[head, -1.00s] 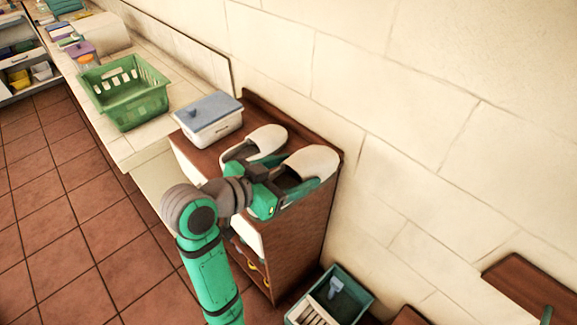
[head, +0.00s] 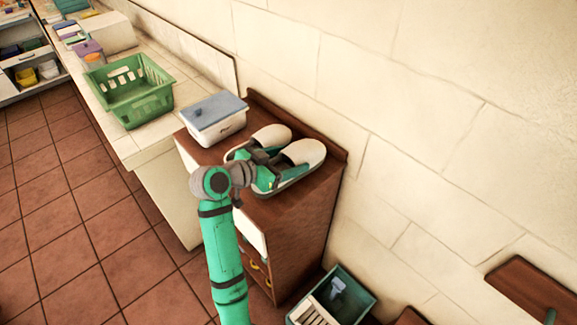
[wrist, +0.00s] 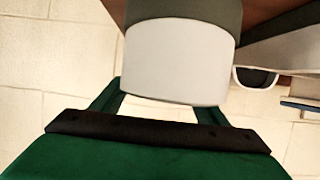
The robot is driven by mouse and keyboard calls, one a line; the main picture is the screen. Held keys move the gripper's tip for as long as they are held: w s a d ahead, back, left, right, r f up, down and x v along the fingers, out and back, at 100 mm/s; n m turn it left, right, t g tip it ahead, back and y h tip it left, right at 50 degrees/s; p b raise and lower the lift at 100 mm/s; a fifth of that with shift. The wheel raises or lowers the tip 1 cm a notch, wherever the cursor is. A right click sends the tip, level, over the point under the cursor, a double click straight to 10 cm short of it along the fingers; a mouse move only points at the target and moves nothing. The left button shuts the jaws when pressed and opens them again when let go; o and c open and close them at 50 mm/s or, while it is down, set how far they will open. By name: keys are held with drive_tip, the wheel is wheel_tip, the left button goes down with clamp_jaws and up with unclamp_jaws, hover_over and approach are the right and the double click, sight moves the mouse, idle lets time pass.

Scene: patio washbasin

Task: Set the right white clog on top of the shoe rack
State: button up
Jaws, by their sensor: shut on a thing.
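The right white clog (head: 304,152) is at the top of the brown shoe rack (head: 318,190), toe towards the wall. It appears to rest on the rack top, though its underside is partly hidden. My gripper (head: 270,174) is shut on this clog at its near, open end. In the wrist view, a white part of the held clog (wrist: 178,62) fills the middle between the fingers. The other white clog (head: 272,136) stands close on its left on the same top, partly hidden by my gripper.
A white box with a blue-grey lid (head: 214,110) stands left of the clogs on the rack top. A green basket (head: 135,97) is on the counter further left. The wall rises right behind the rack. A green bin (head: 348,292) stands on the floor to the right.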

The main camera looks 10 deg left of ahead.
sight(288, 167)
drive_tip(key=shift+f, duration=1.45)
drive_tip(key=o, duration=1.3)
drive_tip(key=shift+f, duration=0.1)
